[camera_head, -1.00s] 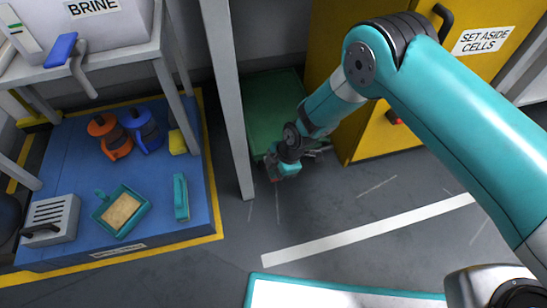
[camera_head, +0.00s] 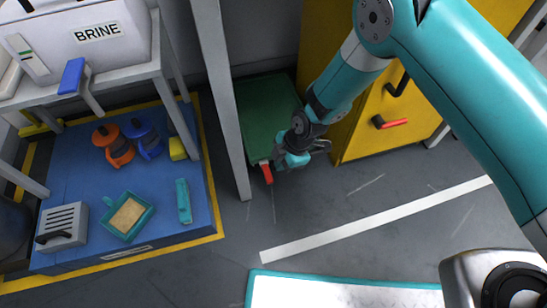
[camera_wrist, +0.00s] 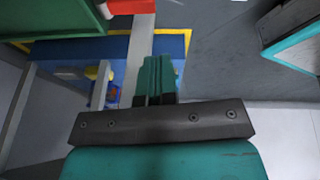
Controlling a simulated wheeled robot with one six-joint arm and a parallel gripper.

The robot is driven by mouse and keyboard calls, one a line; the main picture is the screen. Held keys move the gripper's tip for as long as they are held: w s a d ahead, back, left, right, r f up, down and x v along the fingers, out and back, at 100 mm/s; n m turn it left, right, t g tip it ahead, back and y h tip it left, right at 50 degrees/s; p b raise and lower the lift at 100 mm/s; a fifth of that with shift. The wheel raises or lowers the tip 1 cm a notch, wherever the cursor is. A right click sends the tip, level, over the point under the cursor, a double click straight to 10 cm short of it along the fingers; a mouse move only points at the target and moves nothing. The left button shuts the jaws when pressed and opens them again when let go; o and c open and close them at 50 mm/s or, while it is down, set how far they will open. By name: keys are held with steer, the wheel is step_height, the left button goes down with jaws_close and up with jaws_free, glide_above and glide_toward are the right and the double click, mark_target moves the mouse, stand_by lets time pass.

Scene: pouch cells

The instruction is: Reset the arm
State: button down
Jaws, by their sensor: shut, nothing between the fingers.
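My gripper (camera_head: 293,160) is at the end of my teal arm, low in front of the green box (camera_head: 262,115). In the wrist view my gripper's teal fingers (camera_wrist: 157,75) are together, with nothing between them. A red handle-like piece (camera_head: 267,173) shows just left of my gripper, at the green box's front edge. In the wrist view a red piece (camera_wrist: 130,6) shows beside a green surface (camera_wrist: 50,15), apart from the fingers. My arm and gripper hide part of the green box.
A yellow cabinet (camera_head: 355,140) with a red-gripped handle (camera_head: 390,123) stands right of my gripper. A grey post (camera_head: 224,95) stands left. A blue platform (camera_head: 75,185) holds tools and a tray. The floor (camera_head: 330,195) in front is clear.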

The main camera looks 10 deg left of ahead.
steer(key=s+d+r+m+p, duration=0.1)
steer(key=d+r+m, duration=0.2)
steer(key=r, duration=0.7)
steer(key=s+d+r+m+p, duration=0.1)
steer(key=d+r+m, duration=0.15)
steer(key=r, duration=0.85)
steer(key=s+d+r+m+p, duration=0.1)
steer(key=d+r+m, duration=0.15)
steer(key=r, duration=0.75)
steer(key=s+d+r+m+p, duration=0.1)
steer(key=s+d+r+m, duration=0.35)
steer(key=s+r, duration=0.3)
steer(key=s+d+r+m+p, duration=0.1)
steer(key=s+d+r+m, duration=0.35)
steer(key=s+r, duration=0.3)
step_height(320, 180, up, 37)
steer(key=p, duration=3.8)
steer(key=shift+s+r+t, duration=0.15)
steer(key=shift+s+t, duration=0.1)
steer(key=shift+t, duration=0.05)
